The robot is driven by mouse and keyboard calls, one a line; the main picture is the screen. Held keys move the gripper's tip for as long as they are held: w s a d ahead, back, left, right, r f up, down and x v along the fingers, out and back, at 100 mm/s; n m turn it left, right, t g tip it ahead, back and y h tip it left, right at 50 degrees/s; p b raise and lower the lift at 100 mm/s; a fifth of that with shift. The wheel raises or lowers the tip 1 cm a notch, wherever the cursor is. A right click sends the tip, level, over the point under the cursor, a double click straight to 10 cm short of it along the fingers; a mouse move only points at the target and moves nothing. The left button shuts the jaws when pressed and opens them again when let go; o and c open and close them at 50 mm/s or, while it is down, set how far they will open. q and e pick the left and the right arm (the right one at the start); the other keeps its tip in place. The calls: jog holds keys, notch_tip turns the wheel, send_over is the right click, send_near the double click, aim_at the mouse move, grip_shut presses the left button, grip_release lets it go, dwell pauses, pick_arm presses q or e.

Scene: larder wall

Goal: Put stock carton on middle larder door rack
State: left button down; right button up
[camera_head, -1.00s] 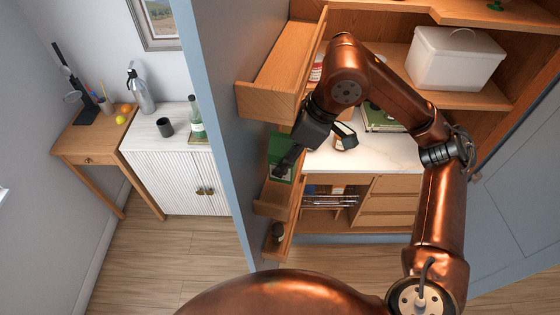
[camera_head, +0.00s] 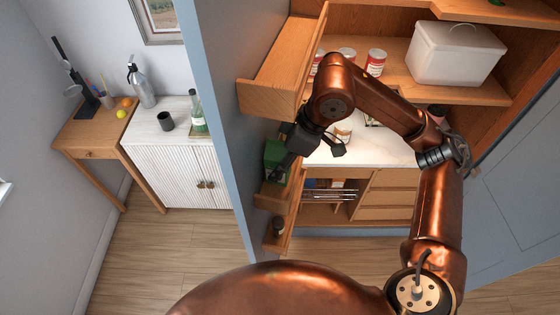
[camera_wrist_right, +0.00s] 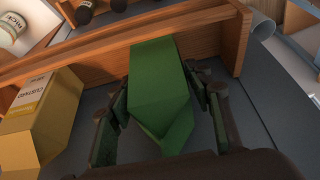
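The stock carton is a green box (camera_head: 275,153) at the door's middle rack (camera_head: 274,197) in the head view. The right wrist view shows the carton (camera_wrist_right: 160,80) against the wooden rail (camera_wrist_right: 95,62), between the two fingers. My right gripper (camera_head: 305,163) has its fingers spread, one on each side of the carton; slim gaps show beside it in the wrist view (camera_wrist_right: 162,105). The carton's base is hidden, so I cannot tell what it rests on. My left gripper is not in view.
A yellow custard carton (camera_wrist_right: 38,115) is left of the green carton in the wrist view. The upper door rack (camera_head: 268,100) is above my gripper, and the lower rack holds a dark jar (camera_head: 278,226). Tins (camera_head: 376,62) and a white bin (camera_head: 455,55) stand on the shelf.

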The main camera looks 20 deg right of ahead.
jog(key=shift+o, duration=1.1)
jog(key=shift+r, duration=0.1)
jog(key=shift+r, duration=0.2)
jog(key=b+v, duration=0.2)
jog(key=v, duration=0.4)
jog(key=shift+d, duration=0.15)
jog(key=shift+s+d+r, duration=0.2)
jog(key=shift+r, duration=0.3)
